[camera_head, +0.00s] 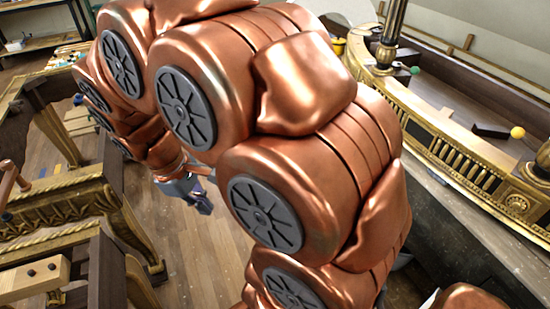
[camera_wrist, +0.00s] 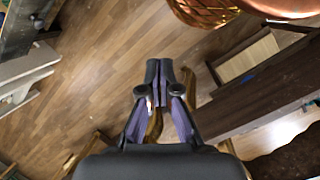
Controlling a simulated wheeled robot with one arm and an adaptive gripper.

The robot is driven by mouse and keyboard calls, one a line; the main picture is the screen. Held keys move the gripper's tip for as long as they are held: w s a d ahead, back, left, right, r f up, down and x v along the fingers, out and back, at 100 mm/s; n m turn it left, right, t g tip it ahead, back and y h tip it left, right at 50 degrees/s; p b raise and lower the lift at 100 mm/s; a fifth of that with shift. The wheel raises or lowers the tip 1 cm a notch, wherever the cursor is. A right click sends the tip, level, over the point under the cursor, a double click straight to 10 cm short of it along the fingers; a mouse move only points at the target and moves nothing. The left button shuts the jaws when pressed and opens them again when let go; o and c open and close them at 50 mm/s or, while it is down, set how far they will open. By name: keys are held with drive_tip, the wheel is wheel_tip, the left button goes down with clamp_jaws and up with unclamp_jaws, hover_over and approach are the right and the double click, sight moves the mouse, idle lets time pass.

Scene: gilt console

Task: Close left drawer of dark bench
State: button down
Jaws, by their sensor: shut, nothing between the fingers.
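My gripper (camera_head: 203,203) hangs low over the wooden floor, left of centre in the head view, partly hidden by my copper arm. In the wrist view its two dark fingertips (camera_wrist: 160,68) are together with nothing between them. A dark wooden piece (camera_wrist: 250,97) lies to the right of the fingers in the wrist view and may be the dark bench. A pale, box-like recess (camera_wrist: 248,58) with dark edges shows along it; I cannot tell whether this is the left drawer. The fingertips look apart from it.
Dark wooden furniture with gilt carved trim (camera_head: 60,205) stands at the left in the head view. A gilt-railed console (camera_head: 450,155) runs along the right, with a yellow ball (camera_head: 517,132) on it. A pale stepped object (camera_wrist: 22,75) is at the wrist view's left. Open floor (camera_wrist: 100,75) lies between.

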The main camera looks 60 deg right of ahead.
drive_tip(key=w+d+f+n+g+h+b, duration=0.1)
drive_tip(key=w+d+f+n+b, duration=0.1)
drive_tip(key=w+d+f, duration=0.35)
drive_tip(key=w+d+f+n+h+b, duration=0.2)
drive_tip(key=w+d+f+b, duration=0.1)
drive_tip(key=w+d, duration=0.55)
drive_tip(key=w+d+f+n+g+h+b, duration=0.1)
drive_tip(key=d+f+b, duration=0.1)
drive_tip(key=d+f, duration=0.35)
drive_tip(key=w+d+f+n+h+b, duration=0.1)
drive_tip(key=w+d+f+n, duration=0.1)
drive_tip(key=d, duration=0.7)
drive_tip(key=w+d+f+n+g+b, duration=0.1)
drive_tip(key=d+f+b, duration=0.15)
drive_tip(key=d, duration=0.45)
drive_tip(key=d+r+p+x, duration=0.2)
drive_tip(key=x, duration=1.2)
drive_tip(key=shift+s+h, duration=0.3)
drive_tip(key=shift+d+r, duration=0.1)
